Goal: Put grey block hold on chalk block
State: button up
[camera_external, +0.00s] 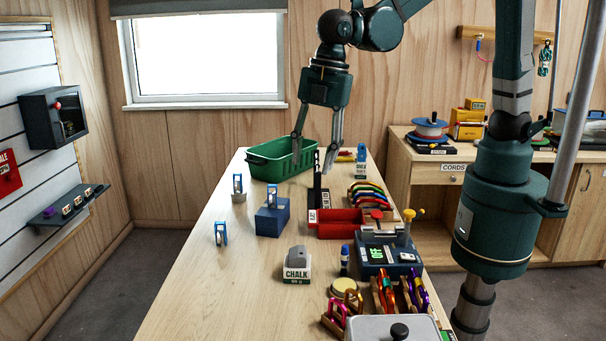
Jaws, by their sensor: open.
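The chalk block (296,274) is a white block labelled CHALK, standing on the table in the front middle. A grey, faceted lump (297,255), which looks like the grey block hold, rests on top of the chalk block. My gripper (316,162) points down with its fingers apart and nothing visible between them. It is well behind the chalk block, at the right end of the green tub (262,173). Its exact height over the table is hard to tell.
A blue block (272,221) with a carabiner on it stands behind the chalk block. A red tray (338,230), a blue device (388,258) and a small blue bottle (344,261) are to the right. The table's left front is clear.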

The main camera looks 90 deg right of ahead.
jog(key=s+d+r+m+t, duration=0.2)
jog(key=s+d+r+m, duration=0.25)
jog(key=s+d, duration=0.5)
jog(key=s+d+r+m+t, duration=0.2)
jog(key=s+d+r+m, duration=0.35)
jog(key=d, duration=0.75)
jog(key=s+d+f+m+t, duration=0.1)
jog(key=s+d+f+m, duration=0.2)
jog(key=s, duration=0.6)
jog(key=shift+s+d+m+h, duration=0.3)
jog(key=shift+d+m, duration=0.4)
jog(key=shift+d, duration=0.5)
jog(key=shift+f, duration=0.2)
notch_tip(320, 180, down, 11)
jog(key=b, duration=1.1)
jog(key=shift+r, duration=0.15)
